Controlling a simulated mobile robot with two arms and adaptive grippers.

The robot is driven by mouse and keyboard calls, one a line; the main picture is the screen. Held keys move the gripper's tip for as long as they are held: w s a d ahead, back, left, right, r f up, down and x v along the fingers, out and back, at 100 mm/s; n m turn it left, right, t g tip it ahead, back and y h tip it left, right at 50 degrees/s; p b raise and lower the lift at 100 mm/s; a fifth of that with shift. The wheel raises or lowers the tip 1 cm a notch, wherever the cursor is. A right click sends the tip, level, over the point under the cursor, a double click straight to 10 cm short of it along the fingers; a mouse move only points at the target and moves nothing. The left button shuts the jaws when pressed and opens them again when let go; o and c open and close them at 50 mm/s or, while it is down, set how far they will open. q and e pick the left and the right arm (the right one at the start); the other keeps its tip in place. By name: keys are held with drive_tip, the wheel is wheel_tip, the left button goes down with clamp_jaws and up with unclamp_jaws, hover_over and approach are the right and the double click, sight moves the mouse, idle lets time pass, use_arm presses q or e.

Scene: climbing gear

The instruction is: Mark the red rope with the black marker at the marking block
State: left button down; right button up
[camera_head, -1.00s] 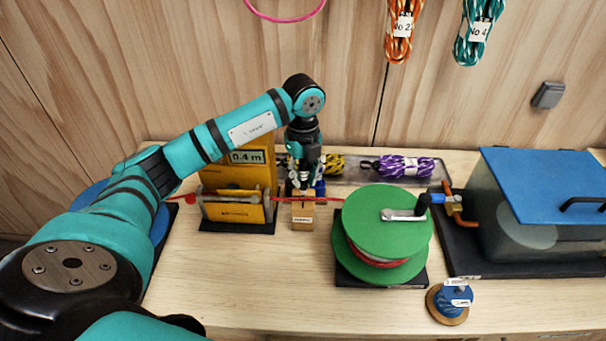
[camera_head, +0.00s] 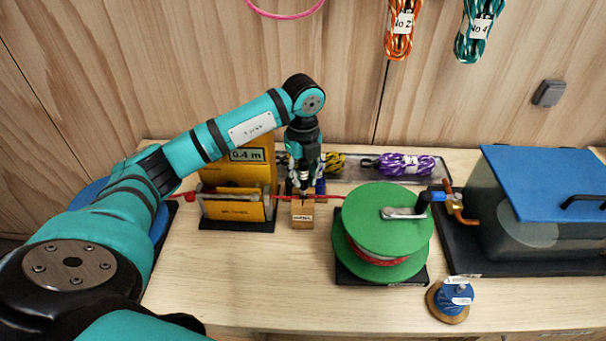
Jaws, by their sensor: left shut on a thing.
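The red rope (camera_head: 327,197) runs level from the yellow length counter reading 0.4 m (camera_head: 236,180), across the wooden marking block (camera_head: 302,215), to the green reel (camera_head: 386,223). More red rope shows wound inside the reel. My left gripper (camera_head: 304,184) points down directly above the marking block. It is shut on a slim, dark thing, apparently the black marker, mostly hidden by the fingers. Its lower end is at or just above the rope; contact cannot be told. My right gripper is out of view.
A tray (camera_head: 349,178) with yellow and purple rope bundles lies behind. A blue-lidded tank (camera_head: 545,185) stands at right, and a small blue spool (camera_head: 455,298) near the front edge. The front middle of the table is clear.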

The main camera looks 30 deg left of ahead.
use_arm(q)
drive_tip(key=shift+r+p, duration=2.85)
drive_tip(key=shift+r, duration=1.2)
